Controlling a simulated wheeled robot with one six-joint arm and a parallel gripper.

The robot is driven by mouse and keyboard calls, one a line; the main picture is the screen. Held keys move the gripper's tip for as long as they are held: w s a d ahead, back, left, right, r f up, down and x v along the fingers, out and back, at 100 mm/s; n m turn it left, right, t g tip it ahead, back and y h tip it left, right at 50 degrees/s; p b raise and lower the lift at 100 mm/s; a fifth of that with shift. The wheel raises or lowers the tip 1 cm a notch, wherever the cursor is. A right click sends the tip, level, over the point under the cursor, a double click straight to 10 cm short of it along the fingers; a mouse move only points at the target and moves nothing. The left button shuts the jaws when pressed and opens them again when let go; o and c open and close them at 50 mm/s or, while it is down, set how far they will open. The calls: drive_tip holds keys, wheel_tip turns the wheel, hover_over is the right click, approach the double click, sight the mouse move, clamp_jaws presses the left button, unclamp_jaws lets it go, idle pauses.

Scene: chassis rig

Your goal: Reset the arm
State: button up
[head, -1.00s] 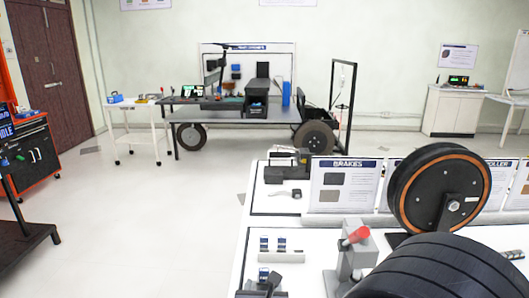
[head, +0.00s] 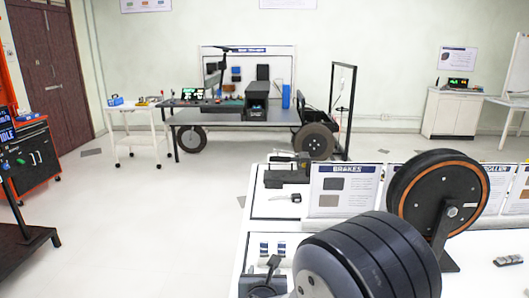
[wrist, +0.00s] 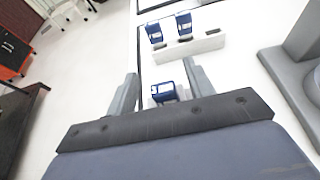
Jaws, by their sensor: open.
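My gripper (wrist: 161,72) shows in the wrist view with its two grey fingers spread apart. A small blue and white part (wrist: 164,93) shows between the fingers in the picture, low on the white surface. I see no finger touching it, and its depth relative to the fingers is unclear. My dark, ribbed arm (head: 375,255) fills the lower middle and right of the head view. I cannot make out the gripper clearly there.
Two blue parts (wrist: 169,28) sit by a white block (wrist: 180,52). A grey fixture (wrist: 294,62) stands at right in the wrist view. A wheel (head: 440,205) and brakes panel (head: 342,190) stand on the white bench. Open floor (head: 150,220) lies left.

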drive_tip(key=shift+r+p, duration=2.55)
drive_tip(key=shift+p, duration=0.05)
